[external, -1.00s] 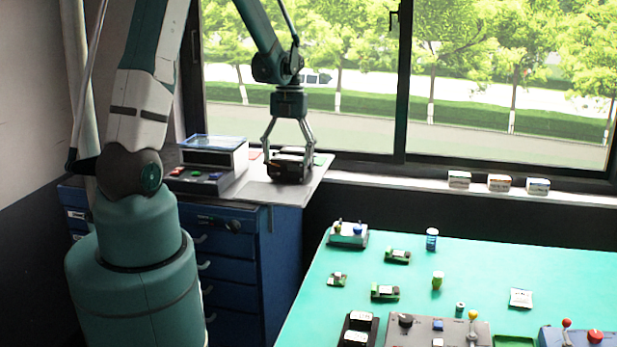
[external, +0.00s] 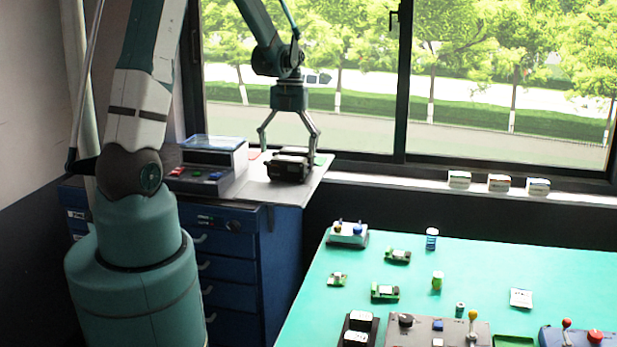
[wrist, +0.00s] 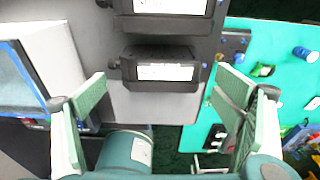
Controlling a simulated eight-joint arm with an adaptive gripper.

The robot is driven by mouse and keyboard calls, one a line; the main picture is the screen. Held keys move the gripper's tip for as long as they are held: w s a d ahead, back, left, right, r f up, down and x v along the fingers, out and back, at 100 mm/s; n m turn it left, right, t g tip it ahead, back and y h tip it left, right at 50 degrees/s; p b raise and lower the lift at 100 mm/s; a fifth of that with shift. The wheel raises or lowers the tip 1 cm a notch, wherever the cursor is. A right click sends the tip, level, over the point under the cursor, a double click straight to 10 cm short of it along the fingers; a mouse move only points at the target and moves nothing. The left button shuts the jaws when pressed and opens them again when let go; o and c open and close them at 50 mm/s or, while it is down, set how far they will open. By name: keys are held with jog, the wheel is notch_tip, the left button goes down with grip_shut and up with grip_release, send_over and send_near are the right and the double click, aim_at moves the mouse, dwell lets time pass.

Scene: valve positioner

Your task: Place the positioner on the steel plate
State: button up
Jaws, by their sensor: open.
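A black box-shaped positioner (external: 287,170) sits on the grey steel plate (external: 262,191) on top of the blue cabinet. In the wrist view, two black units with white labels show, one at the upper edge (wrist: 165,20) and one lower (wrist: 158,72); I cannot tell for certain which one was handled. Both appear to rest on the grey plate (wrist: 110,50). My gripper (external: 288,150) is open just above the black unit, its fingers spread wide to either side. The wrist view shows nothing gripped between the fingers.
A control box with coloured buttons (external: 203,176) stands left of the plate. The window (external: 500,90) is close behind. The green table (external: 470,265) at the right holds small parts and control panels. Small boxes (external: 498,183) line the sill.

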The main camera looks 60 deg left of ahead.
notch_tip(320, 180, up, 10)
jog(key=w+a, duration=0.1)
dwell(0.4)
dwell(0.6)
jog(key=shift+d, duration=0.1)
jog(key=s+d+r+n+t+y, duration=0.1)
jog(key=s+d+r+n, duration=0.1)
jog(key=d+r+n, duration=0.3)
jog(key=s+d+r+n+t, duration=0.15)
jog(key=d+n, duration=0.25)
jog(key=d, duration=0.4)
jog(key=s+d+r+n+t+y, duration=0.1)
jog(key=d+r+n, duration=0.25)
jog(key=d, duration=0.25)
jog(key=s+d+n+t, duration=0.2)
jog(key=s+d+n, duration=0.3)
jog(key=d+n, duration=0.2)
jog(key=s+d+n+t+h, duration=0.1)
jog(key=s+d+n+t, duration=0.2)
jog(key=s+d+n, duration=0.2)
jog(key=d+n, duration=0.2)
jog(key=d, duration=0.1)
jog(key=shift+s+r, duration=0.15)
jog(key=shift+s, duration=0.1)
